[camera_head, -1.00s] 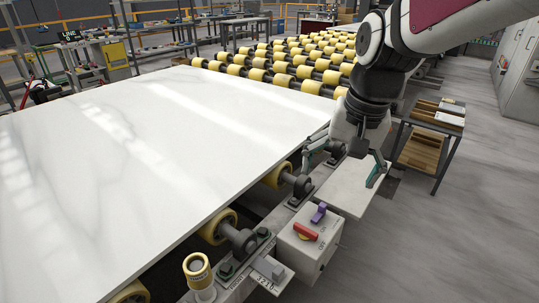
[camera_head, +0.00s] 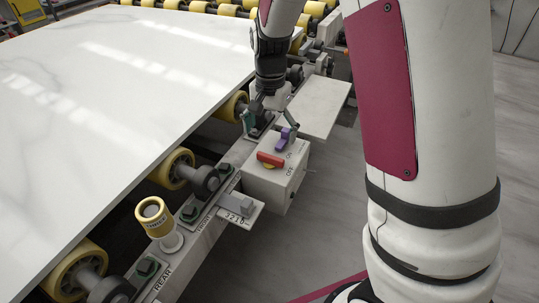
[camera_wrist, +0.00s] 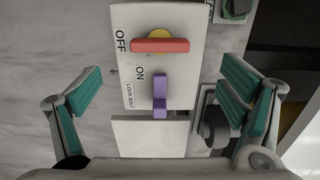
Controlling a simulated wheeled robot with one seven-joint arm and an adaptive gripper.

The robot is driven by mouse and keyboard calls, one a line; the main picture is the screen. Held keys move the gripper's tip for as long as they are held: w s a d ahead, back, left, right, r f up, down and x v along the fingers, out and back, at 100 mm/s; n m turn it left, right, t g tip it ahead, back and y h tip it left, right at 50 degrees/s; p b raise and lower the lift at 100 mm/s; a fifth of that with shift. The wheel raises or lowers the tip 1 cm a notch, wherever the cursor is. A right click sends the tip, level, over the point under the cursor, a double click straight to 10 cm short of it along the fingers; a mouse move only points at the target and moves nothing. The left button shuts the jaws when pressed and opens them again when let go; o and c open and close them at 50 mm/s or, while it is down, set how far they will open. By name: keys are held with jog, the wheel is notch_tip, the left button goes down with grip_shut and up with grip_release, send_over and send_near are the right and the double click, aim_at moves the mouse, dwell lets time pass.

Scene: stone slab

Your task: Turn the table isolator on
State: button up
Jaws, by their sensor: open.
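A pale switch box (camera_head: 279,181) is fixed to the side of the table frame. Its red handle (camera_head: 271,160) sits on a yellow disc; in the wrist view the handle (camera_wrist: 160,45) lies crosswise, its left end beside the OFF label (camera_wrist: 120,41). The ON label (camera_wrist: 140,73) is below it. A purple lever (camera_wrist: 160,94), near the words LOCK BOLT, points lengthwise; it also shows in the head view (camera_head: 286,140). My gripper (camera_wrist: 161,72) is open and empty, its teal-padded fingers wide apart on either side of the box face. It touches neither handle nor lever.
The white marble slab (camera_head: 120,90) rests on yellow rollers (camera_head: 173,166) left of the box. A yellow-capped post (camera_head: 154,215) and a small numbered plate (camera_head: 240,209) stand nearer. A flat pale panel (camera_head: 322,105) lies beyond the box. Floor to the right is open.

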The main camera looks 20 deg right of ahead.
aim_at(270, 156)
notch_tip(270, 156, down, 9)
jog(key=shift+r+b, duration=0.15)
jog(key=shift+b, duration=0.75)
jog(key=shift+c, duration=0.6)
jog(key=c, duration=1)
